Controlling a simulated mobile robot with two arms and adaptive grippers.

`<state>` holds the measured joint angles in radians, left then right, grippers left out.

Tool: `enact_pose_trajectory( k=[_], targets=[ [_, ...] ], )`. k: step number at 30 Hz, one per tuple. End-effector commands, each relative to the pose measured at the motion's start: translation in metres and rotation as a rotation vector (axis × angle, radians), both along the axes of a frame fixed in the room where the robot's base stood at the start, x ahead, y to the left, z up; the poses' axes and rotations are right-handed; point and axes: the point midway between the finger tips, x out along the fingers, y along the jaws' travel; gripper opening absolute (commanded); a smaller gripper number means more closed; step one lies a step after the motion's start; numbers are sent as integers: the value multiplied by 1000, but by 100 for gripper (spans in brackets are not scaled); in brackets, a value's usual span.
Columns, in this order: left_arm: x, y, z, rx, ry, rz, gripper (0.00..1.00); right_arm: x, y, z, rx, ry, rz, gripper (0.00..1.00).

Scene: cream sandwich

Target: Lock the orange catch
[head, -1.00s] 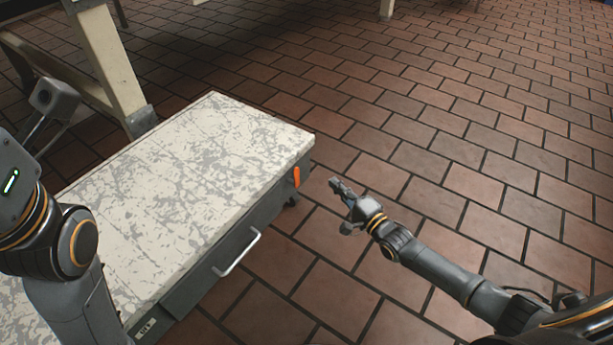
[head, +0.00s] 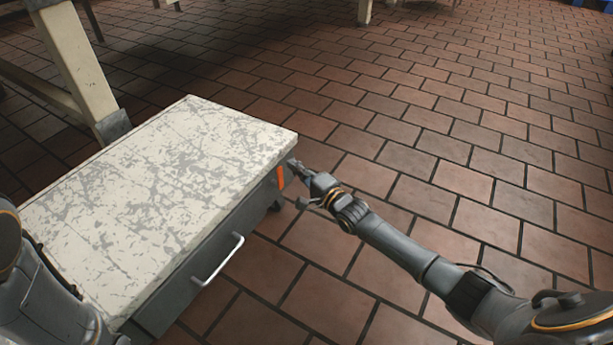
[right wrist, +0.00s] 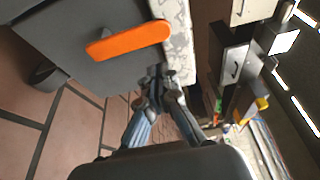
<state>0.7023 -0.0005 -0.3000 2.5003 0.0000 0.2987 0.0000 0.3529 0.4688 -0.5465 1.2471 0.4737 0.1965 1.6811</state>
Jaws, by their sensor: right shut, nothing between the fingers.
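The orange catch (head: 281,178) is on the end of the grey cabinet, just below the pale worn top, near its right corner in the head view. In the right wrist view the catch (right wrist: 128,41) is a long rounded orange bar on the dark grey panel, slightly tilted. My right gripper (head: 294,165) is shut and empty, close beside the catch. In the right wrist view its fingertips (right wrist: 156,75) are together just below the catch, near the edge of the top; I cannot tell whether they touch. My left arm shows at the left edge; its gripper is out of frame.
The cabinet top (head: 170,165) is bare, with a drawer handle (head: 218,260) on its long front side. A table leg (head: 75,65) stands behind the cabinet's far left. The tiled floor (head: 420,130) to the right is clear.

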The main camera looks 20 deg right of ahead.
Motion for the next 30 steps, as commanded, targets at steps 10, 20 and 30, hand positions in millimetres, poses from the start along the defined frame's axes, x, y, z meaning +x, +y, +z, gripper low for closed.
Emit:
enact_pose_trajectory(
  k=[10,20,30],
  targets=[
    [0,0,-8,0,0,0,69,-17,20,1,1,0,-2,0],
    [0,0,-8,1,-1,0,69,-17,20,2,-1,-1,-2,0],
    [0,0,1,1,-1,0,69,-29,21,3,-43,-34,-3,0]
  ],
)
